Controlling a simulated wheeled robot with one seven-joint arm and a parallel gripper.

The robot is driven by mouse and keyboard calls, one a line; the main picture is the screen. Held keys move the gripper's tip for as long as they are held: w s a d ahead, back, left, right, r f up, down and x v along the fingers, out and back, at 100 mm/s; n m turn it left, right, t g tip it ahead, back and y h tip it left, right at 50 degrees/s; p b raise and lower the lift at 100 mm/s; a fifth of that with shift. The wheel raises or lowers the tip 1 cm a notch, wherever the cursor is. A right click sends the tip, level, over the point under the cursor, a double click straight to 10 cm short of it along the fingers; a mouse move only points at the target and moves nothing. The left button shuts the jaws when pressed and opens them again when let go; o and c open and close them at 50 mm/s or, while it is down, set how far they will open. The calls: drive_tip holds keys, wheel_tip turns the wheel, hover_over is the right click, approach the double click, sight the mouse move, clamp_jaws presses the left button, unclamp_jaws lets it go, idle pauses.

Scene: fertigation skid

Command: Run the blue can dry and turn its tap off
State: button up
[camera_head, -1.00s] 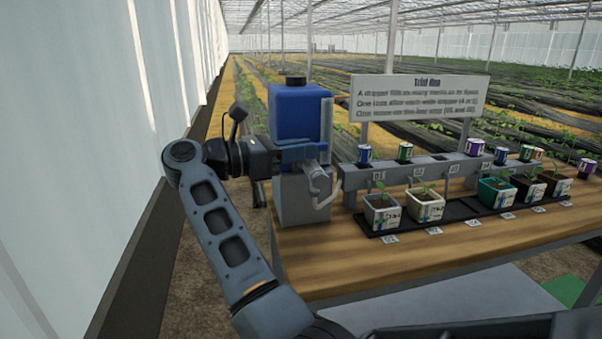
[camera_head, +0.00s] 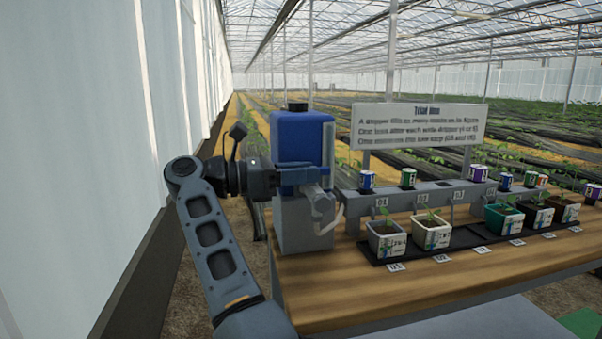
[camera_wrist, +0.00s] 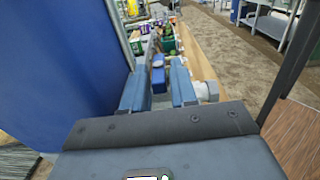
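The blue can (camera_head: 301,150), with a black cap, stands upright on a grey pedestal (camera_head: 303,232) at the near left end of the bench. A pale gauge strip (camera_head: 329,152) runs up its right side; I cannot read a level in it. My gripper (camera_head: 310,183) is in front of the can at its tap, which it partly hides. A pale curved spout (camera_head: 329,220) hangs below. In the wrist view, my gripper (camera_wrist: 160,88) has its fingers apart on either side of a small blue piece (camera_wrist: 158,76), probably the tap handle. A narrow gap shows; contact is unclear.
A grey rail (camera_head: 425,200) holds several small coloured cans. Potted seedlings stand below on a black tray (camera_head: 450,242). A sign (camera_head: 418,127) stands behind. The wooden bench front (camera_head: 400,288) is clear. A white wall (camera_head: 90,150) is at the left.

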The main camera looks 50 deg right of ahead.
drive_tip(key=shift+o, duration=1)
drive_tip(key=v, duration=0.7)
drive_tip(key=shift+w+a+b, duration=0.25)
drive_tip(key=shift+a+b, duration=0.05)
drive_tip(key=shift+a, duration=0.1)
